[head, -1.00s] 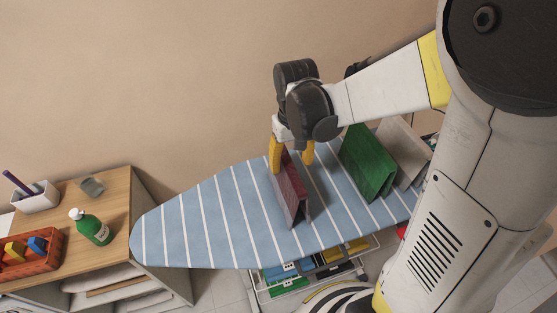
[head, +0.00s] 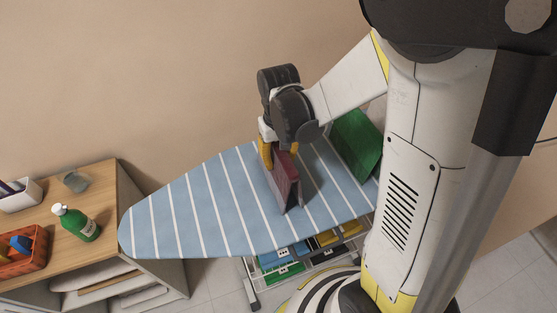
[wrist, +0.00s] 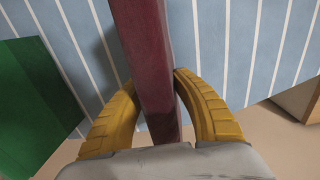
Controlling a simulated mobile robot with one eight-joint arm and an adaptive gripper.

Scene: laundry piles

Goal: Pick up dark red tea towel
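The dark red tea towel (head: 285,186) stands folded as a narrow, upright, tent-like shape on the blue striped ironing board (head: 190,213). In the wrist view the towel (wrist: 145,45) runs between the fingers as a dark red ridge. My gripper (head: 279,155) is above the board with one yellow finger on each side of the towel's top. In the wrist view both fingertips of my gripper (wrist: 154,80) press against its sides, shut on it. The towel's lower edge appears to be at the board; I cannot tell any gap.
A green folded cloth (head: 357,145) stands to the right on the board, partly behind my arm; it also shows in the wrist view (wrist: 35,105). A wooden shelf unit (head: 98,195) at left holds a green bottle (head: 76,223) and an orange basket (head: 25,262).

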